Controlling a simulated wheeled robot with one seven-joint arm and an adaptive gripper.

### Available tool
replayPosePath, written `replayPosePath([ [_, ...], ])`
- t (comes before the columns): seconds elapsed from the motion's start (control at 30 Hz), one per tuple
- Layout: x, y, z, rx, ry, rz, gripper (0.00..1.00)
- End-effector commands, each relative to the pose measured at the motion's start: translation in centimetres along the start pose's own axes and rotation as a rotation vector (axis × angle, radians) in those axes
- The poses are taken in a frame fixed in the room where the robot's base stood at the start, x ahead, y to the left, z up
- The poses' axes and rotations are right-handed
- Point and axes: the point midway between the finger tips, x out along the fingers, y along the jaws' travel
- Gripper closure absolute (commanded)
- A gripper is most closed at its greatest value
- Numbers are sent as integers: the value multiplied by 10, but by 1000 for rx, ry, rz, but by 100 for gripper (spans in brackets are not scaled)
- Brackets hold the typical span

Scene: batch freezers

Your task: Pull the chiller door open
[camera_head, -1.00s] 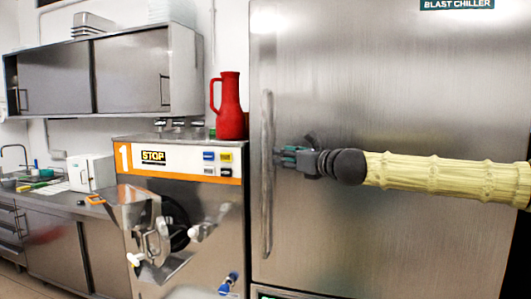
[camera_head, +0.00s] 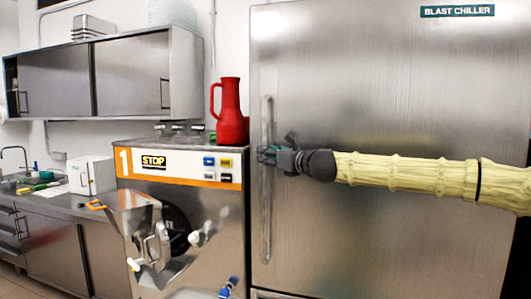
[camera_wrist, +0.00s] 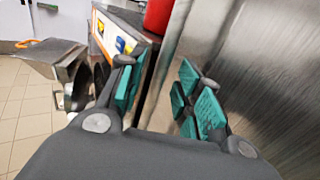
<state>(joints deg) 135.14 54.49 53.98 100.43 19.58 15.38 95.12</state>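The blast chiller door (camera_head: 400,90) is a tall brushed-steel panel filling the right of the head view, and it looks closed. Its long vertical bar handle (camera_head: 267,215) runs along the door's left edge. My gripper (camera_head: 265,155) is at the handle's middle height, its teal fingertips overlapping the bar. In the wrist view my gripper (camera_wrist: 160,88) has its teal-padded fingers spread apart, with a grey steel strip running between them. I cannot tell whether that strip is the handle or the door edge. The steel door (camera_wrist: 270,75) lies close beside the right finger.
An orange-and-white-fronted batch freezer (camera_head: 180,168) stands directly left of the chiller, with a red jug (camera_head: 229,110) on top. A counter (camera_head: 60,200) and wall cabinet (camera_head: 85,75) are farther left. Tiled floor (camera_wrist: 30,120) shows in the wrist view.

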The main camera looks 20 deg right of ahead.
Motion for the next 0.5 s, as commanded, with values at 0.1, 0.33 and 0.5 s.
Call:
replayPosePath([
  [0.1,11,-1,0,2,2,-1,65],
  [0.33,21,0,0,1,1,0,65],
  [0.5,22,0,0,1,0,0,65],
])
